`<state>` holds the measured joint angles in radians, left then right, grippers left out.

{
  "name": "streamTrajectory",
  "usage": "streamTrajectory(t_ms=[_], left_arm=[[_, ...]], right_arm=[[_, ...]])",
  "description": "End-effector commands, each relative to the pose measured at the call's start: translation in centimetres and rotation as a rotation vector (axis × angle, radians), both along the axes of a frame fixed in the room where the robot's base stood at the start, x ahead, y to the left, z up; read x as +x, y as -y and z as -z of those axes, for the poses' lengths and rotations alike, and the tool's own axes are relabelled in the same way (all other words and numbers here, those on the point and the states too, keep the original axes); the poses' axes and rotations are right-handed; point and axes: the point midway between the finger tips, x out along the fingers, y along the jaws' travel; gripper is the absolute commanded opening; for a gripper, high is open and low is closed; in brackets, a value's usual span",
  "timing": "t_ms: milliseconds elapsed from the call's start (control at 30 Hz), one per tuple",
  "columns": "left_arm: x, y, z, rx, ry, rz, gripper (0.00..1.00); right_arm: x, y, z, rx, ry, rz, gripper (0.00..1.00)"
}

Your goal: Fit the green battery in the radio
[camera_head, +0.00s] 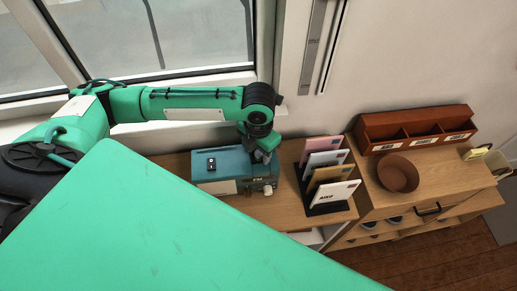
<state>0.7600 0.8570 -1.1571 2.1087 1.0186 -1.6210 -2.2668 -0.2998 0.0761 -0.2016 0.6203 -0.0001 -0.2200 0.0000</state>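A blue box-like radio (228,161) lies on the wooden cabinet below the window. I cannot make out the green battery. My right gripper is not in view.
A rack of cards (328,180) stands just right of the radio. Further right are a brown bowl (398,174), a red-brown divided box (414,130) and a yellow item (475,154). The window (150,40) is behind my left arm. A large green part of mine covers the lower left.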

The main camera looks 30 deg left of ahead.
Motion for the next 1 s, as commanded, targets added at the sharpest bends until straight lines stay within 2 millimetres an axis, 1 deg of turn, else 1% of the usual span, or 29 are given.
streamTrajectory(t_ms=[167, 267, 333, 467, 600, 700, 833, 1000], left_arm=[[0.0, 0.0, -0.1, 0.000, 0.000, 0.000, 0.44], [0.0, 0.0, -0.7, 0.000, 0.001, 0.000, 0.44], [0.1, 0.0, -1.4, -0.001, 0.004, 0.000, 0.44], [0.2, 0.0, -4.0, -0.001, 0.007, 0.002, 0.44], [0.2, 0.0, -7.2, -0.001, 0.006, 0.001, 0.44], [0.1, 0.1, -9.2, -0.001, 0.005, 0.001, 0.44], [0.1, 0.1, -11.2, -0.001, 0.003, 0.001, 0.44], [0.0, 0.0, -12.5, -0.001, 0.001, -0.001, 0.44]], right_arm=[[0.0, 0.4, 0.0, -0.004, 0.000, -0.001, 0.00], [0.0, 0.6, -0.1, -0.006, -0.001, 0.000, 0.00], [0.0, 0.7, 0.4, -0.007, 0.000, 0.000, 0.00], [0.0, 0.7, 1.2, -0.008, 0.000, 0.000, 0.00], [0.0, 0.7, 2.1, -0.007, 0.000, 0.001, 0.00], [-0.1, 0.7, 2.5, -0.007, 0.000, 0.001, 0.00], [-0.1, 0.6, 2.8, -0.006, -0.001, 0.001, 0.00], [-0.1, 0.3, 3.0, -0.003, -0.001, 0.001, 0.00]])
